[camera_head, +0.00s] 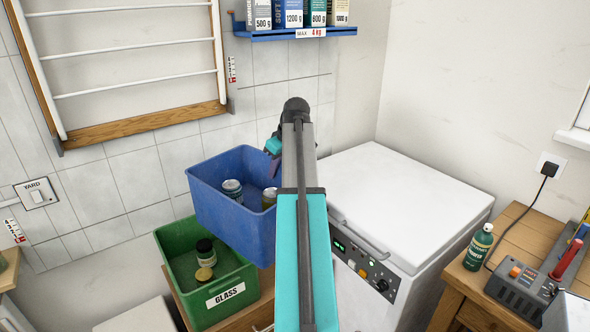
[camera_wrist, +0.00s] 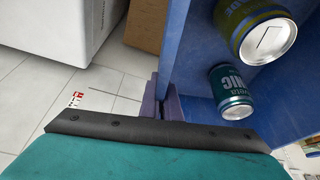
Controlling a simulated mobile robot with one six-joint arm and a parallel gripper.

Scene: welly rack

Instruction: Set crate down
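The blue crate (camera_head: 235,215) hangs in the air just left of the white appliance, and its lower front edge overlaps the green crate in the picture. My gripper (camera_head: 275,162) is shut on the crate's right wall near the rim. In the wrist view the purple fingers (camera_wrist: 164,98) pinch the blue wall (camera_wrist: 180,62). Inside the crate are a teal can (camera_wrist: 230,88) and an olive-yellow can (camera_wrist: 262,32). My arm hides part of the crate's right side, and its underside is hidden.
A green crate labelled GLASS (camera_head: 222,296), holding jars, stands on a wooden cabinet (camera_head: 245,318) below. The white appliance's top (camera_head: 400,195) is clear. A wooden bench (camera_head: 520,235) at right holds a green bottle (camera_head: 478,247) and a grey device. A blue shelf (camera_head: 265,34) with packets is above.

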